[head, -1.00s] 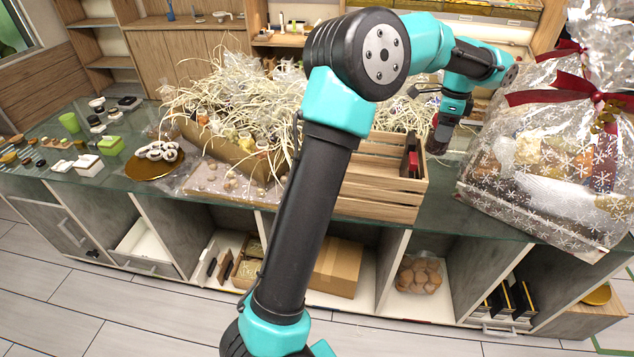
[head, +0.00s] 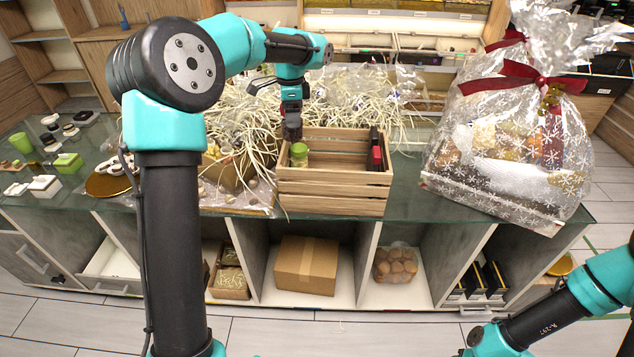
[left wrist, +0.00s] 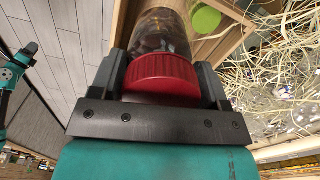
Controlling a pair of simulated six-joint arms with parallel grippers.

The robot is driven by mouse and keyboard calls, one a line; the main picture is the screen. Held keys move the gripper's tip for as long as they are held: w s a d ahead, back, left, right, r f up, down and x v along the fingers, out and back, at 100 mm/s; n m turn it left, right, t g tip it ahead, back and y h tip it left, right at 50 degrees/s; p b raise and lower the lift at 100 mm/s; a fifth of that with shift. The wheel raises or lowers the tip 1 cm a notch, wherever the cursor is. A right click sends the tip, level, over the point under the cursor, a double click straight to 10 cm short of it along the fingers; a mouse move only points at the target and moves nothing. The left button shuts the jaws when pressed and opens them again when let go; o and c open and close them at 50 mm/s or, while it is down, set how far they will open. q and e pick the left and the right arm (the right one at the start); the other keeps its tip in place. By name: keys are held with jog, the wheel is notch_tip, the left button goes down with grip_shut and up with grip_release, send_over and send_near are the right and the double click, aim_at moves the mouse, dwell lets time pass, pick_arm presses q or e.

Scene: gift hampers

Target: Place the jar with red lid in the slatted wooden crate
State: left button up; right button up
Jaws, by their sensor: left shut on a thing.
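My left gripper (head: 291,106) is shut on the jar with red lid. In the left wrist view its two fingers (left wrist: 170,85) grip the red lid (left wrist: 163,75), and the clear jar body (left wrist: 160,32) with dark contents extends beyond them. In the head view the jar is a small dark shape (head: 292,128) below the gripper, at the back left of the slatted wooden crate (head: 332,190). I cannot tell whether it touches the crate. The crate holds a green-lidded jar (head: 299,155) at its left and a dark and red item (head: 376,156) at its right. My right gripper is out of view.
Pale shredded filler (head: 240,110) lies behind and left of the crate. A wrapped hamper with a red bow (head: 515,150) stands to the right. The glass counter (head: 408,190) is clear between crate and hamper. Small boxes and cups stand at the left.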

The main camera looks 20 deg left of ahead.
aim_at(294, 132)
pick_arm(q)
jog(key=shift+f, duration=0.1)
notch_tip(294, 132, down, 13)
jog(key=shift+f, duration=0.15)
dwell(0.5)
jog(key=shift+f, duration=2.25)
jog(key=shift+f, duration=0.6)
jog(key=o, duration=0.9)
jog(key=shift+c, duration=0.2)
notch_tip(294, 132, up, 13)
jog(key=shift+r, duration=0.1)
